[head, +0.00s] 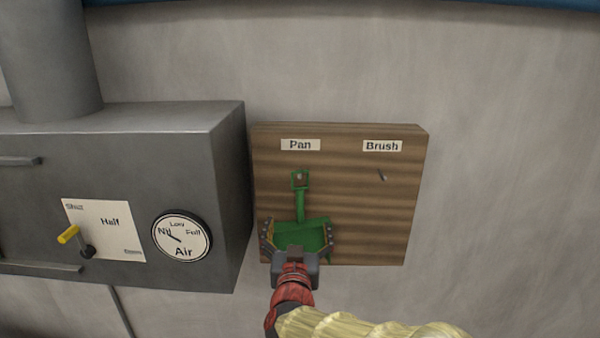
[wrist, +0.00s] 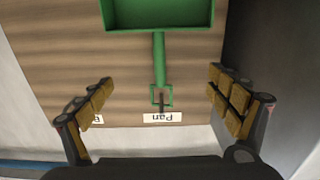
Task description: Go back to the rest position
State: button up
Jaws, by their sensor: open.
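My gripper (head: 297,240) is open in front of the lower part of the wooden board. Its fingers are spread on both sides of a green dustpan (head: 302,231), which hangs handle up under the "Pan" label (head: 300,145). In the wrist view the picture is upside down: the pan's handle (wrist: 159,62) runs between the open fingers (wrist: 160,82) with a visible gap on each side. The handle's end loop is at a peg (wrist: 161,101) near the label. Part of the pan is hidden behind my gripper in the head view.
The wooden board (head: 345,205) is on a grey wall. The peg (head: 382,176) under the "Brush" label (head: 381,146) is bare. A grey metal box (head: 225,200) with an air dial (head: 182,238) and a yellow-handled lever (head: 69,234) stands close at left. The wall at right is clear.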

jog(key=s+d+f+g+b, duration=0.4)
jog(key=s+d+f+b, duration=0.2)
jog(key=s+f+b, duration=0.3)
jog(key=s+d+f+g+b, duration=0.4)
jog(key=s+d+f+b, duration=0.3)
jog(key=f, duration=1)
jog(key=s+d+f+g+b, duration=0.4)
jog(key=s+d+f+b, duration=0.2)
jog(key=s+f+b, duration=0.6)
jog(key=s+f, duration=0.1)
jog(key=s, duration=0.3)
jog(key=shift+s+d+y+b, duration=0.3)
jog(key=shift+s+d+b, duration=0.05)
jog(key=shift+d, duration=0.05)
jog(key=shift+c, duration=0.8)
